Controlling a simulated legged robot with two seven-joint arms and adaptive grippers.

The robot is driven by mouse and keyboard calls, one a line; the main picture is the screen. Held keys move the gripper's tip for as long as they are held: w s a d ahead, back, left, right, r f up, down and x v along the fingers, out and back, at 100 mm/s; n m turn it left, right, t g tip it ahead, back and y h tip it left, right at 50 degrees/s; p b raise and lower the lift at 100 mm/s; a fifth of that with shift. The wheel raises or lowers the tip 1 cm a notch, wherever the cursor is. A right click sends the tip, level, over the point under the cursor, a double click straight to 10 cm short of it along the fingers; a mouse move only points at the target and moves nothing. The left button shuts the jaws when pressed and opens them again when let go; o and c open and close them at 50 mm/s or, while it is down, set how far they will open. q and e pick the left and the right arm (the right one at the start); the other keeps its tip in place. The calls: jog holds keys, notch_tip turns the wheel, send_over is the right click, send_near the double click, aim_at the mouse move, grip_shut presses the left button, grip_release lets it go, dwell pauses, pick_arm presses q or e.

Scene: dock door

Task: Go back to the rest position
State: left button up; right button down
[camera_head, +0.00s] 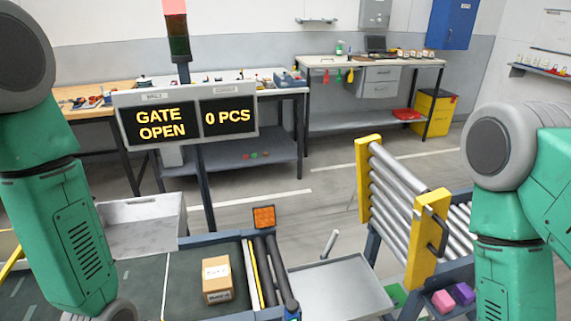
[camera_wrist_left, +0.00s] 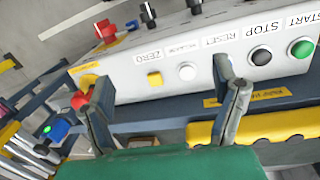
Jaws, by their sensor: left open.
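My left arm comes down the left side of the head view, and its gripper is out of that frame. In the left wrist view my left gripper (camera_wrist_left: 162,95) is open, its two fingers wide apart with nothing between them. It is in front of a light grey control box (camera_wrist_left: 140,75) with labelled buttons. A green START button (camera_wrist_left: 301,48) and a black STOP button (camera_wrist_left: 261,56) are to the right of the fingers. My right arm comes down the right side of the head view; its gripper is out of frame.
A cardboard box (camera_head: 216,279) sits on the dark conveyor. A sign (camera_head: 186,117) reads GATE OPEN and 0 PCS. A yellow-ended roller gate (camera_head: 400,205) is raised at right, beside a grey metal plate (camera_head: 335,289). Workbenches (camera_head: 365,63) line the back; the floor before them is clear.

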pick_arm(q)
jog(key=s+a+f+m+y, duration=0.1)
jog(key=s+a+f, duration=0.25)
jog(key=s, duration=0.25)
jog(key=s+a+f, duration=0.3)
jog(key=s+a, duration=0.1)
jog(key=s, duration=0.2)
jog(key=w+d+f+m+b, duration=0.1)
jog(key=w+d+f+b, duration=0.1)
jog(key=f+b, duration=0.7)
jog(key=shift+w+f+t+b, duration=0.2)
jog(key=shift+w+t+b, duration=0.2)
jog(key=shift+w+b, duration=0.25)
jog(key=shift+s, duration=0.1)
